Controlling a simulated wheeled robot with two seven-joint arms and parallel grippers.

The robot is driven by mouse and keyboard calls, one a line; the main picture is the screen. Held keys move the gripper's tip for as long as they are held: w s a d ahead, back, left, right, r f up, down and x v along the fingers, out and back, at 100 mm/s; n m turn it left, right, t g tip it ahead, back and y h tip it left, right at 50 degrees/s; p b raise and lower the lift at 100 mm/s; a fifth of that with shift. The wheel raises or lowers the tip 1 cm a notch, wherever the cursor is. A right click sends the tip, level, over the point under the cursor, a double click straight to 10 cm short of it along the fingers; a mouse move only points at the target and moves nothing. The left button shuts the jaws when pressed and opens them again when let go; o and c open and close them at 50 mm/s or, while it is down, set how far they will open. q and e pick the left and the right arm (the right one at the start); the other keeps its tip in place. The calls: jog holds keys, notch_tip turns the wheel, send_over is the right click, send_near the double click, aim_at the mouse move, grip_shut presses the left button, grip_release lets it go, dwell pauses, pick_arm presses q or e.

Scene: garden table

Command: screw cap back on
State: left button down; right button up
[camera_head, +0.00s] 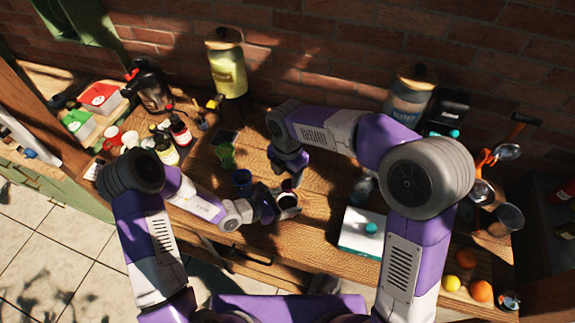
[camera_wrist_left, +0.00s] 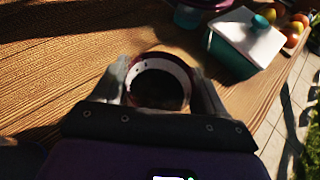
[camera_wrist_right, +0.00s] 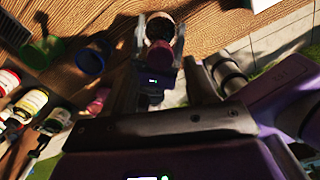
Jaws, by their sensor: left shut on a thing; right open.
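My left gripper (camera_wrist_left: 160,88) is shut on a dark, round container with a maroon outside (camera_wrist_left: 146,57), a pale ring at its top and a dark middle. In the head view the gripped container (camera_head: 287,201) is above the table near its front edge. The right wrist view shows my left gripper (camera_wrist_right: 153,42) around it. My right gripper (camera_head: 287,168) is open, pointing down, just above and behind the container in the head view. A small maroon piece (camera_wrist_right: 97,101) shows beside my right gripper in the right wrist view; I cannot tell whether it is the cap.
A blue cup (camera_head: 241,180) and a green cup (camera_head: 226,155) stand left of the grippers. Several bottles, including a yellow-labelled one (camera_head: 166,150), stand farther left. A white-lidded teal box (camera_head: 362,230) stands right. Oranges (camera_head: 480,291) lie at the front right.

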aim_at(288, 184)
jog(key=shift+f, duration=1.85)
jog(key=shift+c, duration=0.5)
